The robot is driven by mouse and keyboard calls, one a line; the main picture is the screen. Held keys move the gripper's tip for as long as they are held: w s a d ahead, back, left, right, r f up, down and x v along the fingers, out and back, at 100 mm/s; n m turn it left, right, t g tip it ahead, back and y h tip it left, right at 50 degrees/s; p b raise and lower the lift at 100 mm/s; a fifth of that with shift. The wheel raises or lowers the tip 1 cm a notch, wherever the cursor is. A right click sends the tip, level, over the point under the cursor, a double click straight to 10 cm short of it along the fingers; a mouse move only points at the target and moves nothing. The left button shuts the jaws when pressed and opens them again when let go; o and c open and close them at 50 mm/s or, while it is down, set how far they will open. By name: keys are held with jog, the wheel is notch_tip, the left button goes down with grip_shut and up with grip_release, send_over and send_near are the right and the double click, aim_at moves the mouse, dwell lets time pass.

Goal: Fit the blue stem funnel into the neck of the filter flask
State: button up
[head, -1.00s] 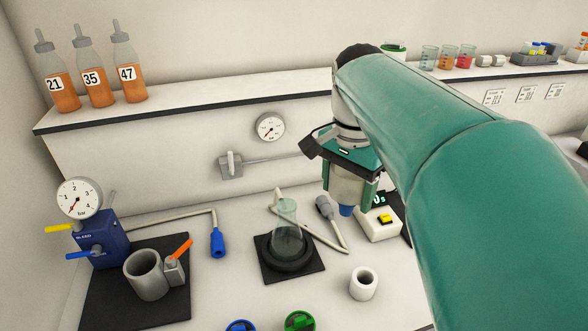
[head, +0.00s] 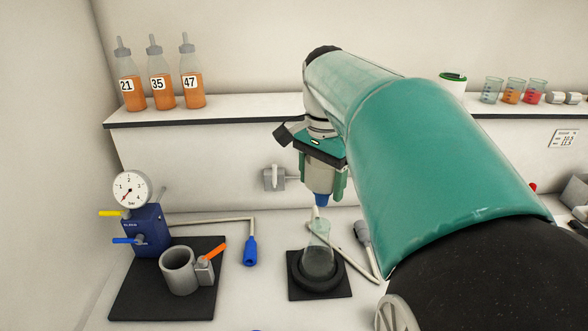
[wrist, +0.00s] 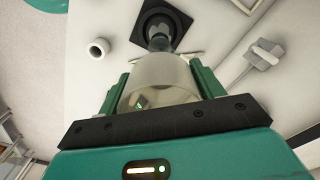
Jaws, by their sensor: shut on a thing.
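My gripper (head: 321,180) is shut on the stem funnel, a pale cup (wrist: 160,86) with a blue lower end (head: 321,200), held upright with that end down. The clear filter flask (head: 319,254) stands upright on a dark ring on a black mat (head: 334,293). The funnel's stem is hidden there, so exact alignment is unclear.
A pale hose (head: 352,262) passes close behind the flask. A blue pump block (head: 141,231) with a gauge and a grey cup (head: 179,270) stand at the left. A shelf (head: 240,110) with bottles runs behind.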

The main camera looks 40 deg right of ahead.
aim_at(320, 207)
jog(key=shift+s+f, duration=0.1)
jog(key=shift+f, duration=2)
jog(key=shift+f, duration=2.3)
jog(key=o, duration=1.1)
notch_tip(320, 207, up, 14)
jog(key=shift+f, duration=0.1)
